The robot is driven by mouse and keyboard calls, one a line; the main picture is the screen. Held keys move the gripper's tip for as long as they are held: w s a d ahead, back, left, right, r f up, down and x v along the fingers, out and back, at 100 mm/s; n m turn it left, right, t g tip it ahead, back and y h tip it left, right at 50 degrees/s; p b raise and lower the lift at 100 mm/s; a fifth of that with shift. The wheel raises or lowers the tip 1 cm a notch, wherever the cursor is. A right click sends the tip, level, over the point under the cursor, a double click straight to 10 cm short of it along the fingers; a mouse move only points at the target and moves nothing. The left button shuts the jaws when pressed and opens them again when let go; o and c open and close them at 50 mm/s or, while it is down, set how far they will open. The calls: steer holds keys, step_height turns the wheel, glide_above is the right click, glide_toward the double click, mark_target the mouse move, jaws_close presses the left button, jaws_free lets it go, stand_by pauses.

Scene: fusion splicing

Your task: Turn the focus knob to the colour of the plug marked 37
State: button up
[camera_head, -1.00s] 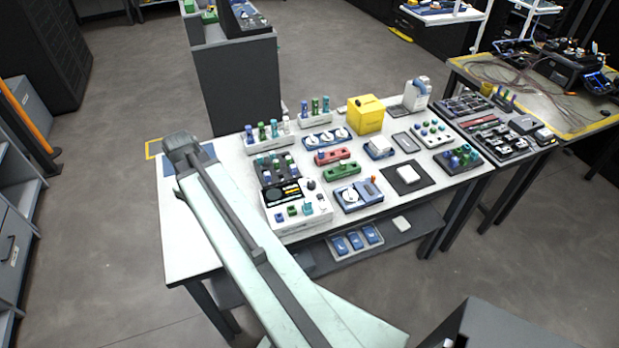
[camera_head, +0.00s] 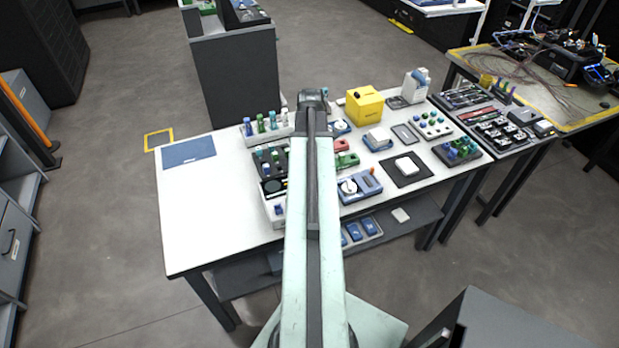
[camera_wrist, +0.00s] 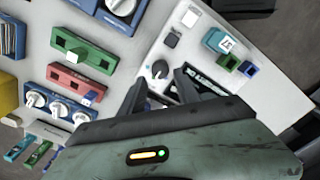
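The white splicer panel (camera_wrist: 208,22) lies beyond my gripper in the wrist view. A dark round knob with a pale pointer mark (camera_wrist: 160,69), which looks like the focus knob, sits on it just past my fingers. My gripper (camera_wrist: 160,88) is open and empty, with the knob ahead of the gap and not touched. On the panel's right are a teal plug (camera_wrist: 216,40) with a white number label, possibly 37 but too small to be sure, a green plug (camera_wrist: 228,63) and a purple plug (camera_wrist: 249,69). In the head view my arm hides the knob and most of the splicer (camera_head: 272,211).
A green block (camera_wrist: 84,54), a red block (camera_wrist: 77,79) and a unit with several white dials (camera_wrist: 58,107) lie left in the wrist view. A yellow box (camera_head: 363,106) stands at the back.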

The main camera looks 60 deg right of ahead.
step_height(320, 180, down, 5)
steer(key=b, duration=0.3)
steer(key=shift+b, duration=0.35)
steer(key=shift+r, duration=0.1)
